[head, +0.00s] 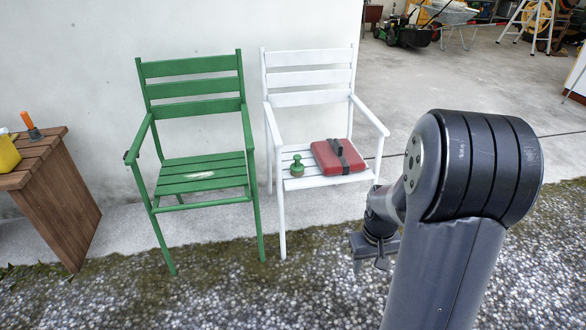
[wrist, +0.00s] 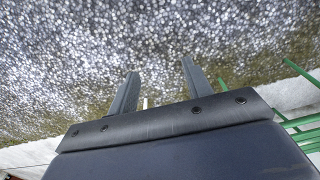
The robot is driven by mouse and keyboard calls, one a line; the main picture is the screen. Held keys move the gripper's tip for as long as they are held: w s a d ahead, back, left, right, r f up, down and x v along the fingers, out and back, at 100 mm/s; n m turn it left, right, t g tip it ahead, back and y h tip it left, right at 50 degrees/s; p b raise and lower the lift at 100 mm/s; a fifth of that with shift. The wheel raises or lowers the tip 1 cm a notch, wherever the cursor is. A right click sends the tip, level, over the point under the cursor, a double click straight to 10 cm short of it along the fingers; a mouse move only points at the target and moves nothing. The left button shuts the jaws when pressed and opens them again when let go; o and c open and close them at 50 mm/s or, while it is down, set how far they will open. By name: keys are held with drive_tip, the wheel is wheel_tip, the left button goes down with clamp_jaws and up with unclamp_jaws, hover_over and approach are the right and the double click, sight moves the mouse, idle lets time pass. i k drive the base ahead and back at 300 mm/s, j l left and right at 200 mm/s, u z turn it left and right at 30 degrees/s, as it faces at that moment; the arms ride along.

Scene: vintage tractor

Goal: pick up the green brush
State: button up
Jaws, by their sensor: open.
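The green brush (head: 297,166) is small, with a round base and a knob on top. It stands upright on the seat of the white chair (head: 308,182) in the head view, left of a red case. My gripper (head: 370,262) hangs in front of the white chair, to the right of the brush and lower in the picture, apart from it. In the wrist view my gripper (wrist: 158,85) has its two fingers spread with nothing between them. The brush does not show in the wrist view.
The red case (head: 325,157) with a dark strap lies right of the brush. A green chair (head: 200,175) stands left of the white chair. A wooden table (head: 50,195) is at the far left. Gravel ground (head: 300,295) in front is clear.

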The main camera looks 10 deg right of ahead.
sight(297, 168)
drive_tip(key=i+l+u, duration=0.15)
drive_tip(key=i, duration=0.35)
drive_tip(key=i+l+u, duration=0.15)
drive_tip(key=i, duration=0.3)
drive_tip(key=i+l+u, duration=0.15)
drive_tip(key=i, duration=0.3)
drive_tip(key=i+l+u, duration=0.15)
drive_tip(key=i+l, duration=0.25)
drive_tip(key=i, duration=0.05)
